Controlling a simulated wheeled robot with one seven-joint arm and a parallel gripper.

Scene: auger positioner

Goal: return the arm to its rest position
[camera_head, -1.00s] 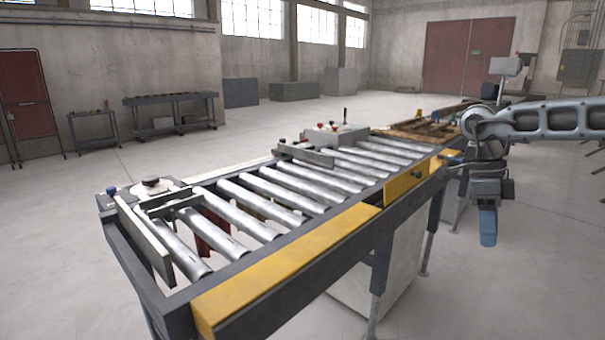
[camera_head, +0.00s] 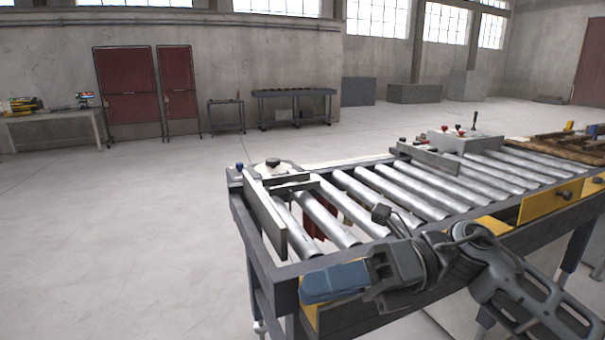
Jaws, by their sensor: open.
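My arm (camera_head: 505,285) reaches in from the lower right of the head view. My gripper (camera_head: 325,284) points left, its blue fingers in front of the near left corner of the roller table. From this angle the fingers overlap each other, so any gap between them is hidden. I see nothing held in it. The roller table (camera_head: 262,228) stands behind my arm, with bare metal rollers across a dark frame. I cannot tell how far the gripper is from the frame.
A control box (camera_head: 465,141) with red knobs sits at the table's far side. A yellow drawer (camera_head: 550,203) is on its near side. Two carts (camera_head: 294,93) and a workbench (camera_head: 55,116) stand by the back wall. The floor (camera_head: 130,220) on the left is clear.

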